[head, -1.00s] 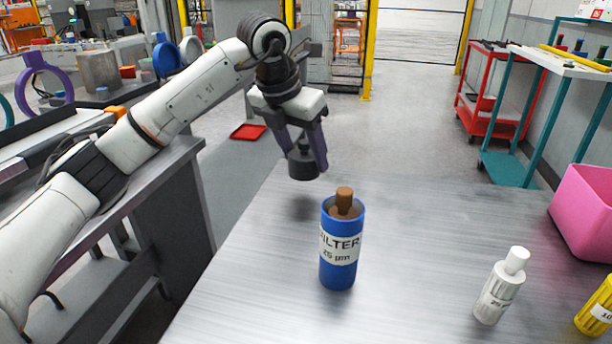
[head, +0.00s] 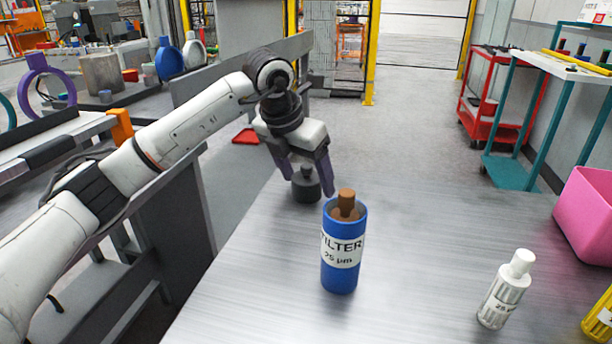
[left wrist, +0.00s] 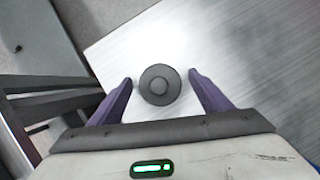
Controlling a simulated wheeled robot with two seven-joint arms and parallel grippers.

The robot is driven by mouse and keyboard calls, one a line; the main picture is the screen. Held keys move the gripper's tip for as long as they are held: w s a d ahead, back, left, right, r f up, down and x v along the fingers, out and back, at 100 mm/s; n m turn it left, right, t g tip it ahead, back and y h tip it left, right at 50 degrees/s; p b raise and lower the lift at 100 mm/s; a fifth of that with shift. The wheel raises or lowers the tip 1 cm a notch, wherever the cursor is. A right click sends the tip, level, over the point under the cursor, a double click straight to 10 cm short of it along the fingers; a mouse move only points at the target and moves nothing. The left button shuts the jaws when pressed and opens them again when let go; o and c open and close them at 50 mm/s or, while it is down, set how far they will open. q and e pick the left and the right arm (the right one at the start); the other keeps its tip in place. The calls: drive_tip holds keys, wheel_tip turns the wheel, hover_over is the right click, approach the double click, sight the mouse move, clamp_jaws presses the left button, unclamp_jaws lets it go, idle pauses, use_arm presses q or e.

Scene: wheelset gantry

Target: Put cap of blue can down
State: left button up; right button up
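The blue can (head: 342,262) stands upright and uncapped on the metal table, labelled as a filter, with a brown cartridge (head: 347,205) sticking out of its top. The dark grey cap (head: 306,187) sits on the table behind and left of the can, near the table's left edge. My left gripper (head: 308,190) is above the cap with its purple fingers spread. In the left wrist view the round cap (left wrist: 159,85) lies between the fingertips (left wrist: 160,82), with a clear gap on each side. My right gripper is in neither view.
A pink bin (head: 588,215) stands at the right. The table middle (head: 430,225) is clear.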

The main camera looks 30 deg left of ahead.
use_arm(q)
drive_tip(key=p+v, duration=0.1)
drive_tip(key=v, duration=1.1)
drive_tip(key=shift+r, duration=0.2)
